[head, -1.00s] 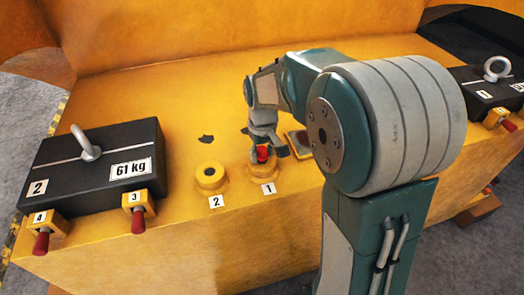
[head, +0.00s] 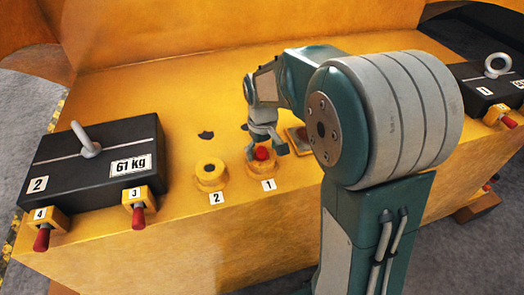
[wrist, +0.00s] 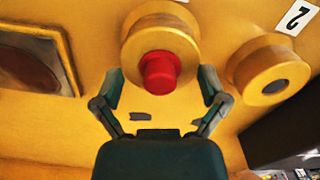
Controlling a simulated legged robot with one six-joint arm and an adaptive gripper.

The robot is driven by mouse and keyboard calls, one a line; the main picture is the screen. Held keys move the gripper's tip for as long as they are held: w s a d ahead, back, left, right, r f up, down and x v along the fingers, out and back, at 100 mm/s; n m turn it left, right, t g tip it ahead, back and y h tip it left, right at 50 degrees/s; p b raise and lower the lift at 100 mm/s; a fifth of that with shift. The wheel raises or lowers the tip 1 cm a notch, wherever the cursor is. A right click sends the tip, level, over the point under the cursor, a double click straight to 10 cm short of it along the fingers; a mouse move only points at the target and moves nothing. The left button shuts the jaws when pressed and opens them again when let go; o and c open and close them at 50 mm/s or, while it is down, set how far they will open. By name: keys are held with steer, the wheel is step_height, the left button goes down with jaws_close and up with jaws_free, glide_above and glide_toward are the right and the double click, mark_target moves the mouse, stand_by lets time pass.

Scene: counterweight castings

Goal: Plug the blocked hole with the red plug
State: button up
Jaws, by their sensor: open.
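The red plug (head: 262,154) sits in the round yellow boss (head: 261,168) labelled 1, its red end standing up out of the middle. In the wrist view the red plug (wrist: 159,72) shows in its boss (wrist: 183,43), between and slightly beyond my fingertips. My gripper (head: 266,147) is open over the plug, with a gap on each side of it; the wrist view shows both spread fingers (wrist: 161,84). A second boss (head: 210,175), labelled 2, stands to the left with a dark, unplugged centre; it also shows in the wrist view (wrist: 250,72).
A black 61 kg weight (head: 95,165) with a lifting eye lies at the left, with red-handled pins (head: 138,217) in front. Another black weight (head: 490,85) lies at the far right. A small framed recess (head: 297,138) is just right of my gripper.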

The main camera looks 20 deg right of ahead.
mark_target(262, 150)
step_height(262, 150, up, 12)
steer(key=shift+f, duration=0.2)
stand_by(0.5)
steer(key=s+m+t, duration=0.3)
steer(key=s+t, duration=0.2)
steer(key=s, duration=1.5)
steer(key=shift+s+t, duration=0.3)
steer(key=shift+a, duration=0.1)
